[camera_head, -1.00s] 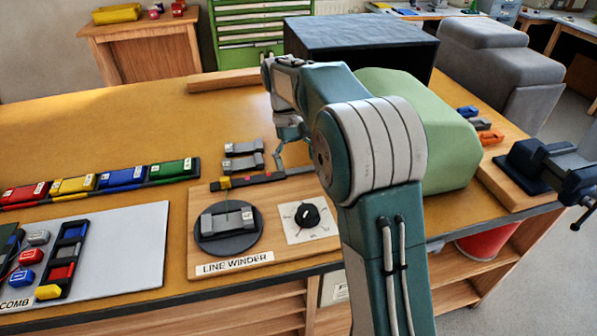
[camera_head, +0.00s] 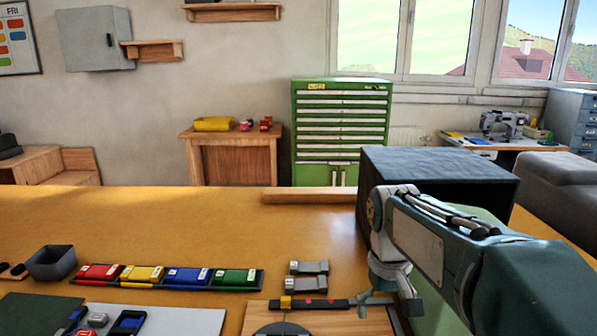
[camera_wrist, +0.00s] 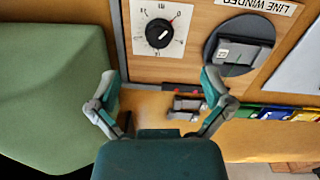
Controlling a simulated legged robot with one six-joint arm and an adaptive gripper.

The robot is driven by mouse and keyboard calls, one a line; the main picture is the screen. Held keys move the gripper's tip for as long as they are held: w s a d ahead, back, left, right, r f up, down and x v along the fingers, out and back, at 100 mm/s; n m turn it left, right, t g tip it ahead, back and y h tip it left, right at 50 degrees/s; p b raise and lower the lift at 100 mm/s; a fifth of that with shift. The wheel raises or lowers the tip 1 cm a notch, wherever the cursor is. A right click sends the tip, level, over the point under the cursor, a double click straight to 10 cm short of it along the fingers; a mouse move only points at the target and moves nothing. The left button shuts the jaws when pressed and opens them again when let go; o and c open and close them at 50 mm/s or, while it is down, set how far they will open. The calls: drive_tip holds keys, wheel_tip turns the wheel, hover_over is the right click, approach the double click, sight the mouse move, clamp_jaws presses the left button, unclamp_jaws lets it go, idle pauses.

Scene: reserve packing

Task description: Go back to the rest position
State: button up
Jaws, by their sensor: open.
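My gripper (camera_head: 388,304) is open and empty, at the lower right of the head view, above the back part of the wooden line winder board. My forearm hides part of the table's right side in the head view.
A large dark box (camera_head: 440,170) stands behind my arm. A green padded block (camera_wrist: 50,85) lies close beside my gripper. Coloured cases (camera_head: 165,276) sit in a rack at left, and two grey pieces (camera_head: 308,268) lie behind the board.

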drive_tip(key=s+f+m+t, duration=0.1)
drive_tip(key=s+t, duration=0.5)
drive_tip(key=s, duration=0.9)
drive_tip(key=shift+s+d+f, duration=0.2)
drive_tip(key=shift+s+f, duration=0.2)
drive_tip(key=shift+f, duration=0.3)
